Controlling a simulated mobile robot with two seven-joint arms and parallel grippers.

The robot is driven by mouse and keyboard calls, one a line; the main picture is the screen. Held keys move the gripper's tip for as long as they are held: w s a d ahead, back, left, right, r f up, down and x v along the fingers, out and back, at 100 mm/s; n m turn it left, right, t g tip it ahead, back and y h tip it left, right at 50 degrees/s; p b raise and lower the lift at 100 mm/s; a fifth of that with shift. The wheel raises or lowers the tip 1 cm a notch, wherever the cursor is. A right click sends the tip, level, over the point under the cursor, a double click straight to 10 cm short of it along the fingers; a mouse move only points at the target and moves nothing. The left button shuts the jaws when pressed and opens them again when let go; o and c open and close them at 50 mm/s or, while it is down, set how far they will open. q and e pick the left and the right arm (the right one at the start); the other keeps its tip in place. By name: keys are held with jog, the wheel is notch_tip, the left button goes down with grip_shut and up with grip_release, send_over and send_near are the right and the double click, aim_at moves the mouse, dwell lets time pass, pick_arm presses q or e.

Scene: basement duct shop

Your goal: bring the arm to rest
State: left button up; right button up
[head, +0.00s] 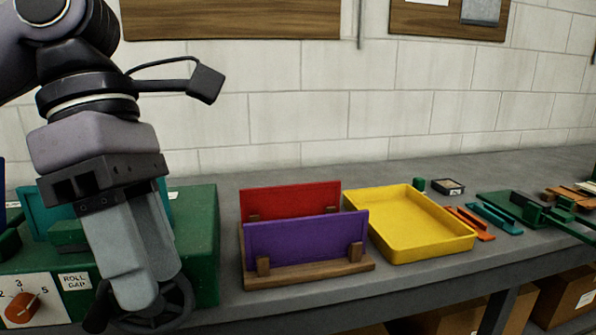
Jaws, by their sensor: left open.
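My left arm comes down from the upper left. My left gripper (145,290) points downward in front of a green machine (205,245). Its fingers are open, and I see nothing held between them. The fingertips overlap a dark handwheel (180,300) in the picture; I cannot tell whether they touch it. The machine has an orange dial knob (22,306) and a "ROLL GAP" label (75,282). My right gripper does not show.
Right of the machine, a wooden rack (310,275) holds a red panel (290,198) and a purple panel (305,238) upright. A yellow tray (415,222) lies empty beside it. Orange and teal tools (495,219) and a green device (535,208) lie farther right on the grey bench (225,190).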

pick_arm(q)
jog(key=d+n+g+h+p, duration=0.2)
jog(key=d+n+g+h, duration=0.35)
jog(key=d+h, duration=0.8)
jog(key=w+a+f+n+t+h, duration=0.15)
jog(key=w+f+n+t, duration=0.25)
jog(key=n+t, duration=0.45)
jog(key=w+a+f+n+t+p, duration=0.1)
jog(key=w+a+f+n+t, duration=0.25)
jog(key=n+t, duration=0.5)
jog(key=w+a+f+n+t+h, duration=0.1)
jog(key=w+f+n+t, duration=0.2)
jog(key=w+n+t, duration=0.5)
jog(key=s+a+f+n+y+p, duration=0.1)
jog(key=s+a+f+n+y, duration=0.3)
jog(key=f+n+y, duration=0.5)
jog(key=s+a+f+n+y, duration=0.1)
jog(key=a+f+n+y, duration=0.5)
jog(key=f, duration=0.6)
jog(key=s+a+f+n+g+y, duration=0.1)
jog(key=s+a+f+n+g, duration=0.1)
jog(key=s+f, duration=0.4)
jog(key=s+a+f+n+g+y, duration=0.1)
jog(key=s+a+f+n+g, duration=0.1)
jog(key=s+f, duration=0.5)
jog(key=shift+s+a+f+n+g+p, duration=0.35)
jog(key=shift+a+f+g, duration=0.45)
jog(key=shift+g, duration=0.25)
jog(key=shift+r+y, duration=0.1)
jog(key=shift+y, duration=0.2)
